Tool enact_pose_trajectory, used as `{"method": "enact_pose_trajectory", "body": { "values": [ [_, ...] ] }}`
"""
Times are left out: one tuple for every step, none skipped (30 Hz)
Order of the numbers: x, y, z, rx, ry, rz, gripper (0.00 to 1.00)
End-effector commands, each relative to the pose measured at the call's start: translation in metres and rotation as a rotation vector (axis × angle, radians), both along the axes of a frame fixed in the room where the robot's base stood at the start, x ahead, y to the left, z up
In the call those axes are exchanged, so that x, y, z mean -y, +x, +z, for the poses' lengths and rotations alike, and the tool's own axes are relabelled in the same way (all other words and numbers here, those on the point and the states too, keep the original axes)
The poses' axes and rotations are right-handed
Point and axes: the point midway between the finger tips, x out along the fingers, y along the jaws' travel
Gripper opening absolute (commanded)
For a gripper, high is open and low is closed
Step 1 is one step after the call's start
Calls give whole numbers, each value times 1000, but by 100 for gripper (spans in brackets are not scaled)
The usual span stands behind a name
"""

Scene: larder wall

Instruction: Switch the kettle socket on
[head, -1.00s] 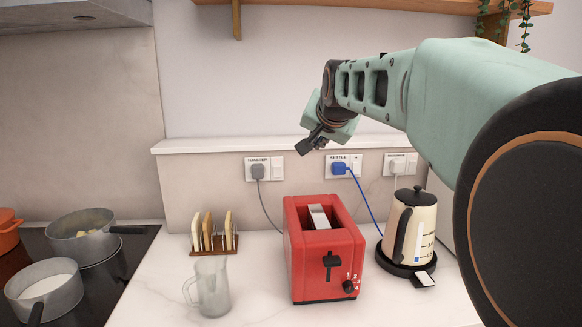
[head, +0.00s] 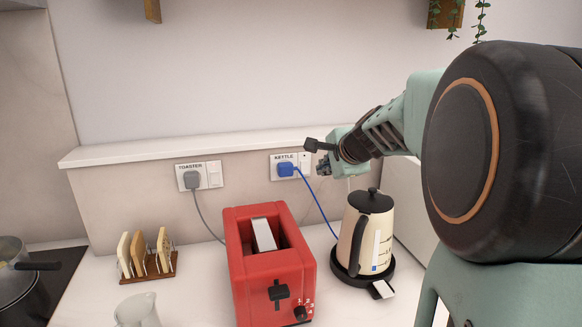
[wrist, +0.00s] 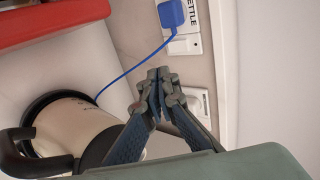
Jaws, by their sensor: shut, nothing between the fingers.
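The kettle socket (head: 275,160), a white wall plate labelled KETTLE, has a blue plug (head: 285,170) in its left part and a rocker switch (head: 304,163) on its right. In the wrist view the plate (wrist: 188,44) lies beyond the fingertips, its blue plug (wrist: 172,14) at the top. I cannot tell the switch's position. My gripper (head: 322,167) is just right of this switch in the head view, fingers together and empty; the wrist view shows the closed fingertips (wrist: 160,74). Whether they touch anything is unclear. A cream kettle (head: 366,235) stands below on its base.
A toaster socket (head: 190,178) with a grey plug is to the left. Another socket (wrist: 196,103) is partly behind my fingers in the wrist view. A red toaster (head: 268,275), toast rack (head: 150,268) and glass jug (head: 137,310) stand on the counter. A ledge (head: 200,145) runs above the sockets.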

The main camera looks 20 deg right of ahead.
Motion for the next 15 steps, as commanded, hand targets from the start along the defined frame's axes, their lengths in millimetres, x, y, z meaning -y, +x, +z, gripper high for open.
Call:
{"method": "enact_pose_trajectory", "body": {
  "values": [
    [1,0,-1,0,10,-7,0],
    [1,0,-1,0,14,-9,0],
    [1,1,-2,1,17,-11,0],
    [1,2,-3,0,19,-12,0],
    [1,3,-4,0,19,-11,0],
    [1,6,-6,-1,19,-11,0],
    [1,8,-8,-1,20,-10,0],
    [1,11,-10,-2,19,-10,0],
    [1,15,-13,-2,19,-10,0],
    [1,19,-16,-3,19,-9,0],
    [1,23,-19,-2,19,-9,0],
    [1,28,-22,-2,18,-9,0],
    [1,32,-24,-2,19,-8,0],
    [1,36,-28,-3,19,-10,0],
    [1,41,-31,-2,19,-10,0]
  ]
}}
